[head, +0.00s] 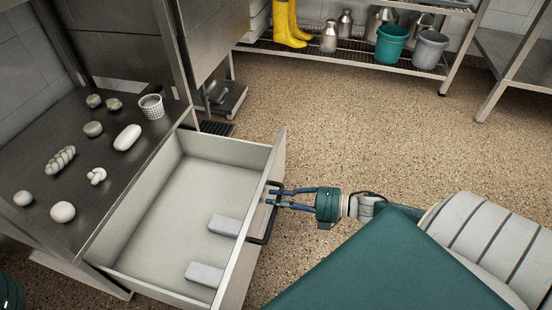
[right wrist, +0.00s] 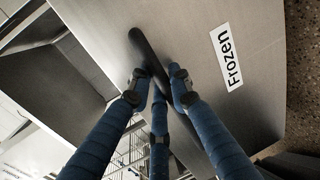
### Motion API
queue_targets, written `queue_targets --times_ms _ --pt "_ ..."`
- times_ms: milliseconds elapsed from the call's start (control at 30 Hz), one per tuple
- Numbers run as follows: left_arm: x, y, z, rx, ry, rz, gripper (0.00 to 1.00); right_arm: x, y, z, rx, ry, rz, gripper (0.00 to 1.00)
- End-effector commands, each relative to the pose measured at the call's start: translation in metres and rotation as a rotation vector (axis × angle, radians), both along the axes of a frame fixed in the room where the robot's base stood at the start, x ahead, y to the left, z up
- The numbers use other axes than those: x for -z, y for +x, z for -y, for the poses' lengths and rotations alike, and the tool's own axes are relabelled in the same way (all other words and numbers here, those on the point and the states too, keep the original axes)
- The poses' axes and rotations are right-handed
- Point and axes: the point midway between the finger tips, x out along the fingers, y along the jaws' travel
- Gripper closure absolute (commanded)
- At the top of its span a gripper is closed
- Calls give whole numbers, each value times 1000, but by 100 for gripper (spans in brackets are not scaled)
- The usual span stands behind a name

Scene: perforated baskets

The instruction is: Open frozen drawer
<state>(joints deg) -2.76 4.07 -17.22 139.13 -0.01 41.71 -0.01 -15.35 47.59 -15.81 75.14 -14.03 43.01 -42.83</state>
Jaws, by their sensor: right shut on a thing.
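The frozen drawer (head: 236,150) is pulled well out from under the counter in the head view, and its inside shows. Two pale blocks (head: 225,226) lie on its floor near the front panel. The drawer front with its white "Frozen" label (right wrist: 227,58) fills much of the right wrist view. A black bar handle (head: 260,239) is fixed to the front; it also shows in the right wrist view (right wrist: 150,58). My right gripper (head: 272,196) is shut on the handle, its blue fingers around the bar. My left gripper is not in view.
The steel counter (head: 75,125) left of the drawer bears several pale bread-like pieces and a small perforated basket (head: 151,106). A rack (head: 330,52) with yellow boots (head: 288,25), cans and buckets (head: 391,43) stands at the back. The speckled floor between is clear.

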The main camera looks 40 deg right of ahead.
Motion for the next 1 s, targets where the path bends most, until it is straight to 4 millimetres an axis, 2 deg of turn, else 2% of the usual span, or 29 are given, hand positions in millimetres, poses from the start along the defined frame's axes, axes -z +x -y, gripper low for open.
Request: queue_targets --times_ms 133,167,233,633,767,1000 --pt "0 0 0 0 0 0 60 3 -2 -1 -3 -2 -5 100" --pt "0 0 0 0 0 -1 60 3 -2 -1 -3 -2 -5 77" --pt "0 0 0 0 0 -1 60 3 -2 -1 -2 -2 -5 64" --pt "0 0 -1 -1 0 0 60 0 -6 4 -1 -1 -3 64" --pt "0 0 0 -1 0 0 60 -3 -23 17 0 -4 -6 64" --pt "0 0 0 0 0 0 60 -13 -63 47 0 -2 -8 64"
